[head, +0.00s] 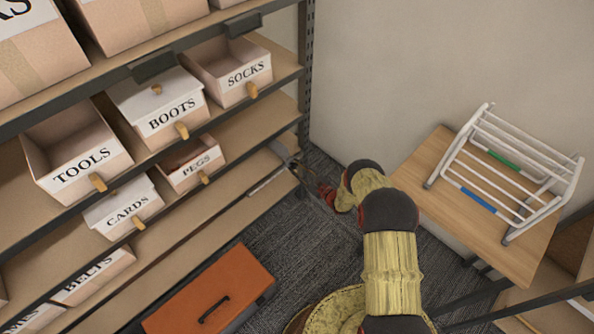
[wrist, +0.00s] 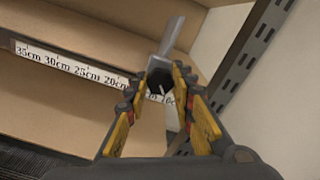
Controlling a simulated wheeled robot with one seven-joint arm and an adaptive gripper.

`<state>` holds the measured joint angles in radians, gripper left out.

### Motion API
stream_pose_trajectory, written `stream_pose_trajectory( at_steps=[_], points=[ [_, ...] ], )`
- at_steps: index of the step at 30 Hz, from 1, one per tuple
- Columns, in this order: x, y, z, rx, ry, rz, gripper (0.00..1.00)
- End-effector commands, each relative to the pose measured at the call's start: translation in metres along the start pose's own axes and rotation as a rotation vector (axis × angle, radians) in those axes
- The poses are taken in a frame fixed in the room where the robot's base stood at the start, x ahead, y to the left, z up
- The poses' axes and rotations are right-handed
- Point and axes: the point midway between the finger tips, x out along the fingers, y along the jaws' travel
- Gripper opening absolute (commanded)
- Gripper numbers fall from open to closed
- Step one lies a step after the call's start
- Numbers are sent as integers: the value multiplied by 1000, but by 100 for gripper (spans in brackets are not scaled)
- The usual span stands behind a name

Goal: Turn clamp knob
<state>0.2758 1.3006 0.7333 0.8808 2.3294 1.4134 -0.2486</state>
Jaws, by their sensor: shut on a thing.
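The clamp (wrist: 171,38) shows in the wrist view as a grey metal bar lying over the shelf edge. Its dark round knob (wrist: 160,78) sits between the fingertips of my gripper (wrist: 160,86), which is shut on it. In the head view the clamp (head: 281,151) is a small grey shape at the right end of a lower shelf. My gripper (head: 306,176) reaches it there from the right. The knob is too small to make out in the head view, and the clamp's lower part is partly hidden by the fingers in the wrist view.
A centimetre strip (wrist: 75,70) runs along the shelf edge, partly covered by my gripper. A slotted upright (wrist: 240,70) stands close on the right. Labelled bins, such as PEGS (head: 190,168), fill the shelves. An orange toolbox (head: 215,292) and a wooden table with a white rack (head: 505,165) flank my arm.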

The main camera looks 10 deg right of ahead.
Motion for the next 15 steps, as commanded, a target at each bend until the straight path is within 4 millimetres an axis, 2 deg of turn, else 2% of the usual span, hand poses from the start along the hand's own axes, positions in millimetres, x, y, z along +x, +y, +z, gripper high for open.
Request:
stream_pose_trajectory(
  at_steps=[15],
  points=[
    [0, 2, -2, -490, 0, 0, 0]
  ],
)
